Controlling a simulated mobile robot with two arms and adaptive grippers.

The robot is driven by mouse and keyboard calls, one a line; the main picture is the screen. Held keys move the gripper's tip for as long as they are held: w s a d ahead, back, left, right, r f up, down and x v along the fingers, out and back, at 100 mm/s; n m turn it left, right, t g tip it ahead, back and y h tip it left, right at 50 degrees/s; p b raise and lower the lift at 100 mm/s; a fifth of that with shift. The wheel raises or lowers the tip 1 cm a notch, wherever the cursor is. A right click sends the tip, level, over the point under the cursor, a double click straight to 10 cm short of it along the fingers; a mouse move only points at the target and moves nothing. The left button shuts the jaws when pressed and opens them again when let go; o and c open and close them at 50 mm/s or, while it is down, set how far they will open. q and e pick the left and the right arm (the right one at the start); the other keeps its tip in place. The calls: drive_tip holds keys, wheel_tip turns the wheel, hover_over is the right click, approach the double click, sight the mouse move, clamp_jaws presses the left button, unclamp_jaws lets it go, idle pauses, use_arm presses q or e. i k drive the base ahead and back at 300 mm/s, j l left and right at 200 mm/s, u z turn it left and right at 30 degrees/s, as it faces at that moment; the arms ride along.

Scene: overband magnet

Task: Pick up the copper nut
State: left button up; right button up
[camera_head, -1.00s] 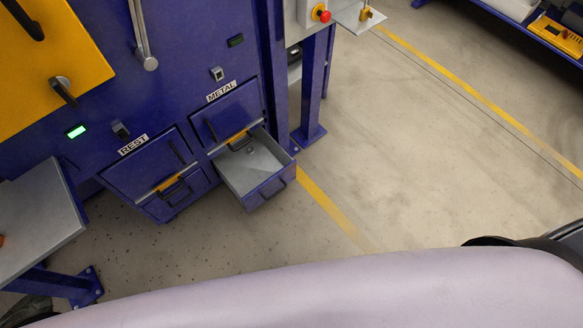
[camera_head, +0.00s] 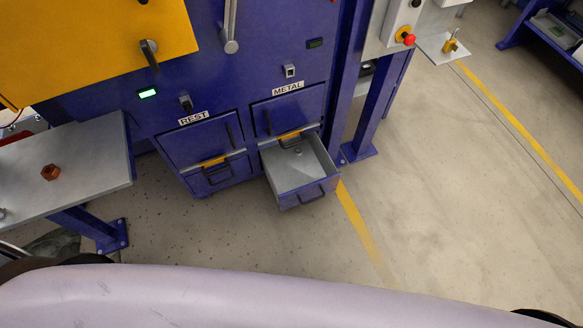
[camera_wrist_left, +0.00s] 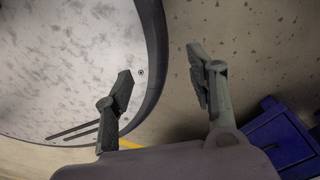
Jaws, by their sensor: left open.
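The copper nut (camera_head: 50,172) lies on a grey metal table (camera_head: 100,150) at the left of the head view. It is a small brown-orange hexagonal piece, and nothing holds it. My left gripper (camera_wrist_left: 160,65) shows in the left wrist view with its two fingers spread apart and nothing between them. It is over the floor, away from the nut, and the nut is not in that view. My left gripper and my right gripper are both outside the head view.
The METAL drawer (camera_head: 319,191) stands open with a small grey piece (camera_head: 298,152) inside. The REST drawer (camera_head: 217,176) is left of it. A grey item (camera_head: 2,214) sits at the table's left edge. Floor (camera_head: 440,190) to the right is clear.

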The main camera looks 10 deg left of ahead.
sight(50, 172)
drive_tip(key=l+u, duration=0.15)
drive_tip(key=u, duration=3.35)
